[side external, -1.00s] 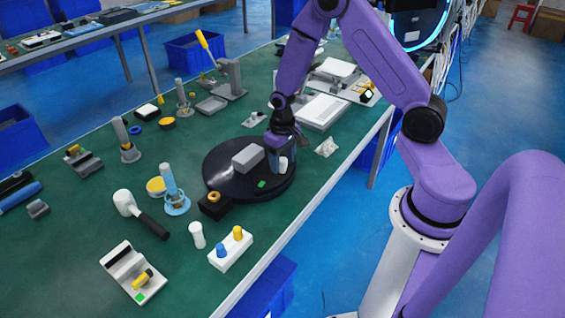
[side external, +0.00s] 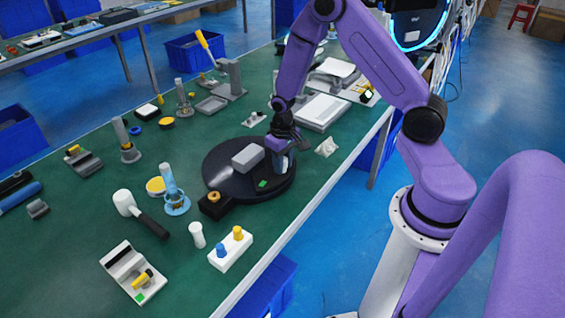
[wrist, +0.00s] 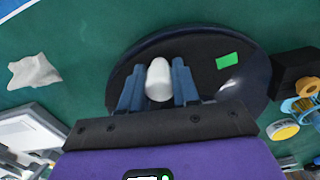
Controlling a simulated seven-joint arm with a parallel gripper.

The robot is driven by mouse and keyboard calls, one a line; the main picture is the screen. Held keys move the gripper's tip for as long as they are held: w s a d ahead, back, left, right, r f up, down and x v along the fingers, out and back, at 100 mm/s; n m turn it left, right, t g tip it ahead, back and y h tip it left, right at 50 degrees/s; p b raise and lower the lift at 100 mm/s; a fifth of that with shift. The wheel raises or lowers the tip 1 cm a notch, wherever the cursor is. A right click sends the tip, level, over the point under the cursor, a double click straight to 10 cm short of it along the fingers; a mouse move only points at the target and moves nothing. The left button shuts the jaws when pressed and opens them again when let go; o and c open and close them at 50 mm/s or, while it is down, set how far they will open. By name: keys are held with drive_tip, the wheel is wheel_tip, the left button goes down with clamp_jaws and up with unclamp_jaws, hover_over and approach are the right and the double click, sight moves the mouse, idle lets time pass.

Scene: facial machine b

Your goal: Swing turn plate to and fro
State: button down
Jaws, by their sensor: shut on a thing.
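The turn plate (side external: 222,172) is a round black disc on the green bench, with a grey block and a small green patch on top. The plate also shows in the wrist view (wrist: 225,55), with the green patch (wrist: 227,61) to the right of my fingers. My gripper (side external: 281,163) points down over the plate's right edge. In the wrist view my gripper (wrist: 158,84) has its two blue fingers on either side of a white rounded knob (wrist: 158,80) on the plate, shut on it. The knob's lower part is hidden.
The grey block (side external: 248,157) sits just left of my gripper. A black box with a gold ring (side external: 215,203) is at the plate's front edge. A crumpled white piece (side external: 326,147) lies to the right. A white-headed mallet (side external: 139,212) is front left.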

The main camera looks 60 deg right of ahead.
drive_tip(key=shift+w+d+n, duration=0.15)
drive_tip(key=shift+d+n, duration=0.4)
drive_tip(key=shift+d, duration=0.05)
drive_tip(key=shift+w+d+n, duration=0.15)
drive_tip(key=shift+d+n, duration=0.4)
drive_tip(key=shift+d, duration=0.05)
drive_tip(key=w+d+n, duration=0.2)
drive_tip(key=d+n, duration=0.1)
drive_tip(key=w+d+n, duration=0.1)
drive_tip(key=n, duration=0.1)
drive_tip(key=shift+w+d, duration=0.1)
drive_tip(key=shift+d, duration=0.25)
drive_tip(key=w+d+n, duration=0.1)
drive_tip(key=n, duration=0.1)
drive_tip(key=w+n, duration=0.1)
drive_tip(key=w, duration=0.1)
drive_tip(key=w+d+n, duration=0.1)
drive_tip(key=n, duration=0.1)
drive_tip(key=shift+w+d+n, duration=0.3)
drive_tip(key=shift+w, duration=0.1)
drive_tip(key=shift+w+d+n, duration=0.15)
drive_tip(key=shift+w+n, duration=0.7)
drive_tip(key=shift+w+d+n, duration=0.1)
drive_tip(key=shift+w+n, duration=0.7)
drive_tip(key=shift+n, duration=0.05)
drive_tip(key=c, duration=0.8)
unclamp_jaws()
drive_tip(key=shift+r, duration=0.1)
